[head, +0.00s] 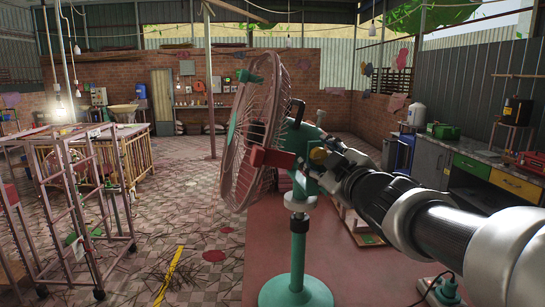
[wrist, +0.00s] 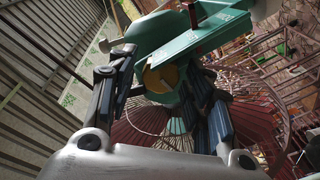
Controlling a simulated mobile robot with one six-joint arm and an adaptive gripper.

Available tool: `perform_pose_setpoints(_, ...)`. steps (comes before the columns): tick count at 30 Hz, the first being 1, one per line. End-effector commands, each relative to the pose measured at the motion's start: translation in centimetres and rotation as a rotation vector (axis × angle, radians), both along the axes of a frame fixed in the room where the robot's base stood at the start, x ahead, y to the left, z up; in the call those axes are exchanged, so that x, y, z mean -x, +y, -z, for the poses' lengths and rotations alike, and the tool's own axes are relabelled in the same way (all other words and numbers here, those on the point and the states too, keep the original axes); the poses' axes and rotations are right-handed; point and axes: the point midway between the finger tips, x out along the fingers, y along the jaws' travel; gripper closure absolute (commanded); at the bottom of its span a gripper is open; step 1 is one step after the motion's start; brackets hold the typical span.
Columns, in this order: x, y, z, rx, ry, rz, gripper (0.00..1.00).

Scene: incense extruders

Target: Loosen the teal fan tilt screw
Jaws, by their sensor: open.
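The teal fan (head: 258,130) stands upright on a teal post and round base, with its wide wire cage facing left. A yellow round screw knob (head: 319,155) sits on the teal housing behind the cage. In the wrist view the knob (wrist: 160,77) lies between the two dark fingers of my gripper (wrist: 161,72), one on each side. The fingers are open, and I cannot tell whether either touches the knob. In the head view my gripper (head: 331,163) reaches in from the right, close to the knob. The fingers partly hide the housing.
A red block (head: 272,158) juts from the fan beside the housing. A pink metal rack (head: 75,205) stands at left. A workbench (head: 480,168) with drawers runs along the right wall. A yellow floor stripe (head: 170,275) and open tiled floor lie left of the fan.

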Motion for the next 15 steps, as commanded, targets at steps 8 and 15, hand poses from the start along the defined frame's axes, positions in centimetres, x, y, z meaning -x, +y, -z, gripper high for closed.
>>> perform_pose_setpoints(8, 0.0, 0.0, 0.0, 0.0, 0.0, 0.0, 0.5)
perform_pose_setpoints(15, 2.0, -0.4, -0.2, 0.001, -0.003, 0.001, 0.5)
